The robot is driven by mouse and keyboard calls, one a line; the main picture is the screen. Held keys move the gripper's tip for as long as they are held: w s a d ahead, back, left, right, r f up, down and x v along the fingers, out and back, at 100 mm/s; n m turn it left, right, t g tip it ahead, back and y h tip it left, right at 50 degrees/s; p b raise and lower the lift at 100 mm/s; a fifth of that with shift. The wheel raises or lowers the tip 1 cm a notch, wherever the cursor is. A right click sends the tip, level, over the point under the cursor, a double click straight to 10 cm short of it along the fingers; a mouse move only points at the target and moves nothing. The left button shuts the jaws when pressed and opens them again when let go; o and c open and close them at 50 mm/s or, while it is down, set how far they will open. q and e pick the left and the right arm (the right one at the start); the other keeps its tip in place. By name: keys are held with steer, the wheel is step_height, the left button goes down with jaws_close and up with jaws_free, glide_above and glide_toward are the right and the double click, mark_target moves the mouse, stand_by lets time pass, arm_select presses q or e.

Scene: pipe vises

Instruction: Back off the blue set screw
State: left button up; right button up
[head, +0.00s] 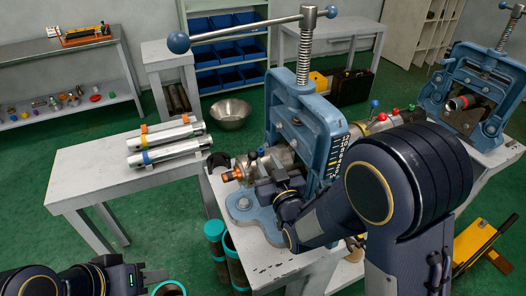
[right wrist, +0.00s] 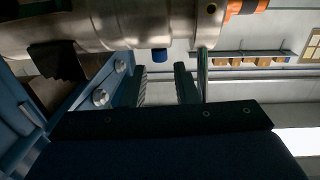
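The blue set screw (right wrist: 160,55) sticks out from the underside of a metal fitting (right wrist: 120,25) in the right wrist view. My right gripper (right wrist: 164,76) is open, with one finger on each side of the screw's line and the tips just short of its head. In the head view my right gripper (head: 270,182) is beside the near vise (head: 310,130), close to the clamped pipe fitting (head: 275,160). My left gripper (head: 148,272) is low at the left, apart from everything, and looks open and empty.
A second vise (head: 480,85) stands at the far right. Pipe with coloured knobs (head: 382,122) extends behind my right arm. Two pipes lie on a side bench (head: 90,178). A metal bowl (head: 230,113) is on the floor. The vise's long handle (head: 245,30) projects left overhead.

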mark_target(263, 152)
steer(key=shift+p+x, duration=0.35)
steer(key=shift+x, duration=1.9)
jaws_close()
steer(key=shift+d+f+n+y+b, duration=0.2)
steer(key=shift+n+y+b, duration=0.15)
steer(key=shift+b, duration=0.35)
steer(key=shift+r+n+g+y+b, duration=0.15)
steer(key=shift+n+g+y+b, duration=0.35)
steer(key=shift+y, duration=0.25)
jaws_free()
